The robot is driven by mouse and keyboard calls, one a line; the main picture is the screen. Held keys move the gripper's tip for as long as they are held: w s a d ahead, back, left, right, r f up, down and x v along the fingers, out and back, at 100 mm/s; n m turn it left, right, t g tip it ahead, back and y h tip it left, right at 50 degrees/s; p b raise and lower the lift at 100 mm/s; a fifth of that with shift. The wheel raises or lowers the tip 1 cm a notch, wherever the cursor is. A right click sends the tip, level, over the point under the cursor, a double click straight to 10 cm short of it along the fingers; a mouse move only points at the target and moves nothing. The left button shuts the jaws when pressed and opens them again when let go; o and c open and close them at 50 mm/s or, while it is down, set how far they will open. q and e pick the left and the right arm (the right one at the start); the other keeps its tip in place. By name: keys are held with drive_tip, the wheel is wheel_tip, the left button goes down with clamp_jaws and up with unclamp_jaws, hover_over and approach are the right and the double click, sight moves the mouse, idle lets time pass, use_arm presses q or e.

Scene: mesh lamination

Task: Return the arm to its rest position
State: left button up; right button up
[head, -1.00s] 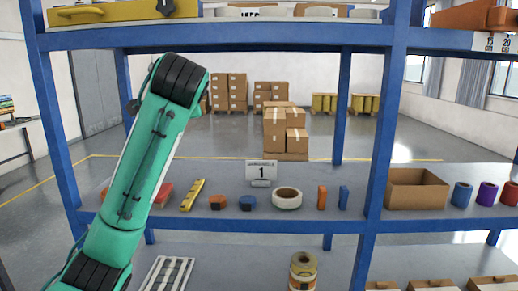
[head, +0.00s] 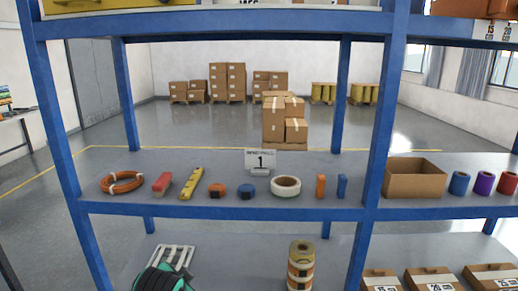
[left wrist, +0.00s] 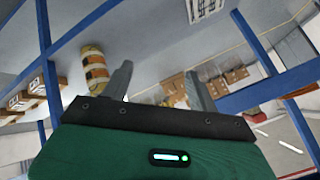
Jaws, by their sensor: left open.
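My left arm (head: 162,279) shows only as a green and black piece at the bottom edge of the head view, in front of the lower shelf. My left gripper (left wrist: 155,88) shows in the left wrist view, with two grey fingers spread apart and nothing between them. Its fingertips are out of the head view. My right gripper is in neither view.
A blue rack's middle shelf (head: 225,205) holds an orange cable coil (head: 122,182), a yellow level (head: 192,184), a white tape roll (head: 286,186) and an open carton (head: 415,180). Below stand a striped roll (head: 301,265) and several boxes (head: 432,280). Boxes are stacked behind.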

use_arm(q)
drive_tip(key=s+a+f+n+g, duration=0.15)
drive_tip(key=s+f, duration=0.35)
drive_tip(key=s, duration=0.5)
drive_tip(key=s+a+f+n+g, duration=0.1)
drive_tip(key=s+f+n+g, duration=0.1)
drive_tip(key=s+f, duration=0.65)
drive_tip(key=s+a+f+n+g, duration=0.1)
drive_tip(key=s+f+n+g, duration=0.15)
drive_tip(key=s, duration=1.05)
wheel_tip(320, 180, down, 33)
drive_tip(key=s, duration=0.2)
drive_tip(key=s+a+f, duration=0.2)
drive_tip(key=s+f, duration=0.7)
drive_tip(key=s+a+f+g, duration=0.1)
drive_tip(key=s+f, duration=0.8)
drive_tip(key=shift+a+m+g, duration=0.3)
drive_tip(key=shift+a, duration=0.05)
drive_tip(key=shift+w, duration=0.1)
